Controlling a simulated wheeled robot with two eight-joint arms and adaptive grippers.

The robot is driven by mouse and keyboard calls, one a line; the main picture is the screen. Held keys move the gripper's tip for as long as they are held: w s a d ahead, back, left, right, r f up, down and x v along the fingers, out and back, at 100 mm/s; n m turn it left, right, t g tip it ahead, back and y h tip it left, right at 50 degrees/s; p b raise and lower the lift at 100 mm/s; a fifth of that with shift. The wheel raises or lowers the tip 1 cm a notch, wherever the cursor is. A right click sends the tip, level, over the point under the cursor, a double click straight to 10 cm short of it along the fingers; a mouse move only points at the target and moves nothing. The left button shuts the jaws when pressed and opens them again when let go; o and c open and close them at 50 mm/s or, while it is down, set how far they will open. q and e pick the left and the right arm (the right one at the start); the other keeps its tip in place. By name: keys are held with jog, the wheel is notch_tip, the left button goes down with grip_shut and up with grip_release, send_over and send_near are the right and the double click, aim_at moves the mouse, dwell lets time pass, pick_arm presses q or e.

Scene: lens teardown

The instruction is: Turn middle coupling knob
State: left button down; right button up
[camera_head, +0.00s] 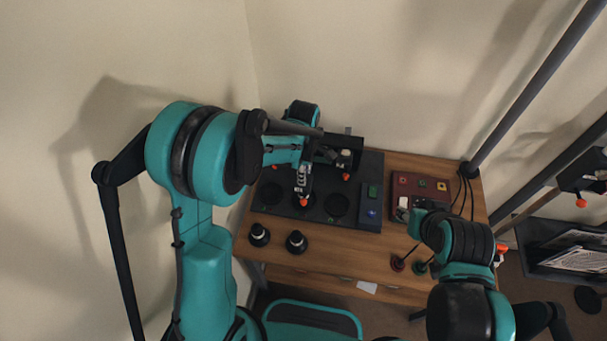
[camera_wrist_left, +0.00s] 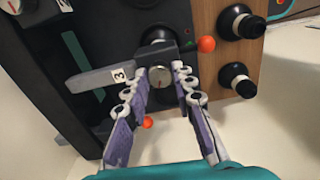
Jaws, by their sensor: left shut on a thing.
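A dark panel (camera_head: 352,217) with a row of round black sockets lies on the wooden table. My left gripper (camera_head: 303,190) reaches down over the middle of this row. In the left wrist view, my left gripper (camera_wrist_left: 160,82) has its two pale fingers shut on either side of a round metal-faced knob (camera_wrist_left: 160,77), the middle coupling knob. A grey bar (camera_wrist_left: 100,80) labelled 3 reaches left from beside it. The fingers hide the knob in the head view. My right gripper (camera_head: 412,208) is near the red box, small and partly hidden by its arm.
Two black knob-like cylinders (camera_head: 259,235) (camera_head: 297,241) stand on the table in front of the panel. A dark red box (camera_head: 428,186) with coloured buttons sits to the right. Red (camera_head: 397,263) and green (camera_head: 420,267) round-based pieces stand near the front edge. A wall is behind.

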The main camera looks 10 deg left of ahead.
pick_arm(q)
jog(key=m+b, duration=0.1)
jog(key=m, duration=0.2)
jog(key=shift+m, duration=0.4)
jog(key=m, duration=0.3)
jog(key=shift+b, duration=0.4)
jog(key=m, duration=0.4)
jog(key=shift+b, duration=0.3)
jog(key=shift+m, duration=1.8)
jog(key=c, duration=1.3)
grip_release()
jog(key=shift+o, duration=0.2)
